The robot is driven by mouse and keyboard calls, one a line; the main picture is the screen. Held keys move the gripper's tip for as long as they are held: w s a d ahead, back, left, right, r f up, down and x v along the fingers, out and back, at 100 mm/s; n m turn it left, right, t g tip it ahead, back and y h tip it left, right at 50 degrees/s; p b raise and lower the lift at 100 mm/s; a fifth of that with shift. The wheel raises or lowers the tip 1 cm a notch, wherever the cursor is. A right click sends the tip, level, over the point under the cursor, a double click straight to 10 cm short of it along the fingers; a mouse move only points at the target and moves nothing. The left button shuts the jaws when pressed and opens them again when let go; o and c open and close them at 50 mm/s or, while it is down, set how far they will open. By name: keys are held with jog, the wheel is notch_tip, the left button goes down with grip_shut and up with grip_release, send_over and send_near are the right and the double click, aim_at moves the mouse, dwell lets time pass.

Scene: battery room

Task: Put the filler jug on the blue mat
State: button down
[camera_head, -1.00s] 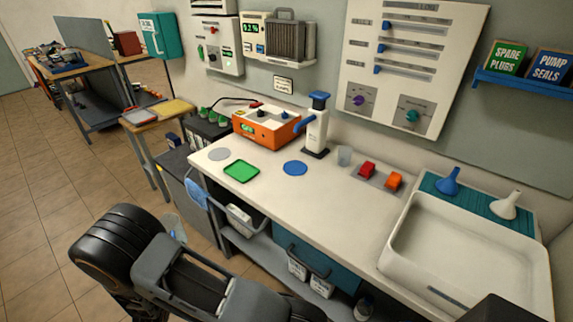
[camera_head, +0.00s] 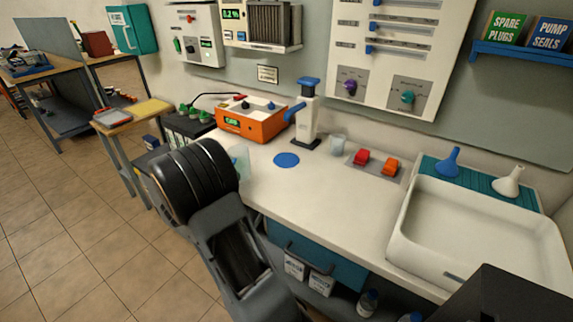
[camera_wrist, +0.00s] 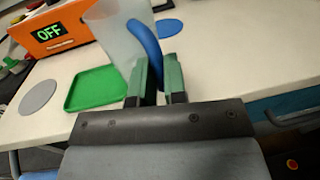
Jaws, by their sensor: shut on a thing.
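The filler jug (camera_wrist: 120,36) is a translucent pale jug with a blue handle. My gripper (camera_wrist: 158,78) is shut on the handle in the wrist view. In the head view the jug (camera_head: 241,158) shows partly behind my arm, above the left part of the bench top; my gripper is hidden there. The round blue mat (camera_head: 286,160) lies flat and bare on the bench, to the right of the jug. In the wrist view the blue mat (camera_wrist: 169,28) lies beyond the jug and the handle.
A green tray (camera_wrist: 96,88) and a grey round mat (camera_wrist: 38,97) lie left of the jug. An orange OFF-display unit (camera_head: 252,124) and a white pump with a blue handle (camera_head: 306,115) stand behind. A small cup (camera_head: 337,144) and red and orange switches (camera_head: 375,162) are farther right.

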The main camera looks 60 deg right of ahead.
jog(key=shift+m+g, duration=0.4)
jog(key=shift+g, duration=0.2)
jog(key=d, duration=0.1)
jog(key=s+d, duration=0.1)
jog(key=d, duration=0.1)
jog(key=s+d, duration=0.1)
jog(key=d, duration=0.1)
jog(key=shift+s+r, duration=0.15)
jog(key=shift+r, duration=0.25)
jog(key=p+x, duration=0.1)
jog(key=x, duration=1.3)
jog(key=shift+d+f, duration=0.15)
jog(key=shift+d, duration=0.25)
jog(key=shift+f, duration=1.75)
jog(key=shift+f, duration=0.15)
